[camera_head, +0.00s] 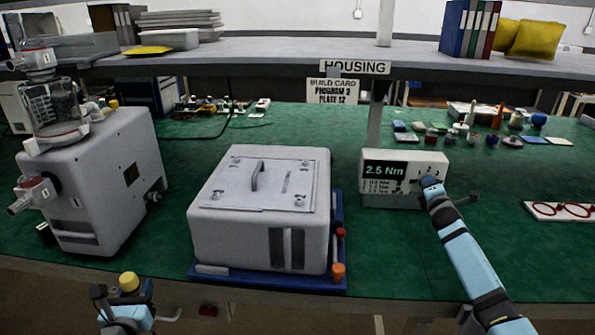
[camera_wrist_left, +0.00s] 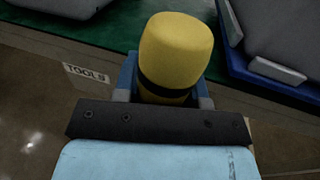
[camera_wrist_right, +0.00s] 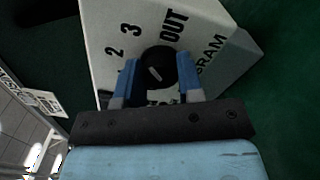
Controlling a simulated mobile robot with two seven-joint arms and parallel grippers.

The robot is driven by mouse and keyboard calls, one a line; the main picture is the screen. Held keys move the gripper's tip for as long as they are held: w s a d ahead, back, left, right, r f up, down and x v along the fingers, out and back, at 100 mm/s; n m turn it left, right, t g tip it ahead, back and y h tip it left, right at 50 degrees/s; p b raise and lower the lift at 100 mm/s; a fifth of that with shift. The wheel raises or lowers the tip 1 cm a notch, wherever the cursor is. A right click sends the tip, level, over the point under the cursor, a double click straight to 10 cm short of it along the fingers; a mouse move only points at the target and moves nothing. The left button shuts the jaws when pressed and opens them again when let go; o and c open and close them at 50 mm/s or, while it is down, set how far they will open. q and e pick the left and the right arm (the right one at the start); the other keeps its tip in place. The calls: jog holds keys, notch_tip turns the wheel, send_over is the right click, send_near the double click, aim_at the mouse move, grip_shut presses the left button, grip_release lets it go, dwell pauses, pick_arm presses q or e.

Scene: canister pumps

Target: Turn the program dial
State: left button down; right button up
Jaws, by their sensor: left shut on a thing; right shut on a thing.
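The program dial (camera_wrist_right: 158,67) is a round black knob with a pale mark, on the face of a white box (camera_wrist_right: 105,22) printed with numbers. My right gripper (camera_wrist_right: 155,85) is shut on the dial, one blue finger on each side. In the head view the white box (camera_head: 432,158) shows a "2.5 Nm" display (camera_head: 383,170), and my right gripper (camera_head: 430,184) covers its right side, hiding the dial. My left gripper (camera_head: 127,292) is shut on a yellow-topped tool with a black band (camera_wrist_left: 176,50), held upright in front of the bench's front edge.
A build card (camera_head: 332,91) reads "PROGRAM 2 PLACE 12". A grey housing (camera_head: 262,205) on a blue tray (camera_head: 338,215) stands mid-bench. A grey pump unit (camera_head: 95,180) stands at the left. Small parts (camera_head: 470,125) lie at the back right.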

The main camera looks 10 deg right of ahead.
jog(key=m+p, duration=0.1)
jog(key=m, duration=0.3)
jog(key=m+p, duration=0.1)
jog(key=m, duration=0.3)
jog(key=shift+f+m, duration=0.2)
jog(key=shift+m, duration=0.4)
jog(key=o, duration=0.9)
jog(key=shift+s, duration=0.15)
jog(key=p+v, duration=0.1)
jog(key=v, duration=1)
jog(key=shift+s+a, duration=0.2)
jog(key=shift+s, duration=0.2)
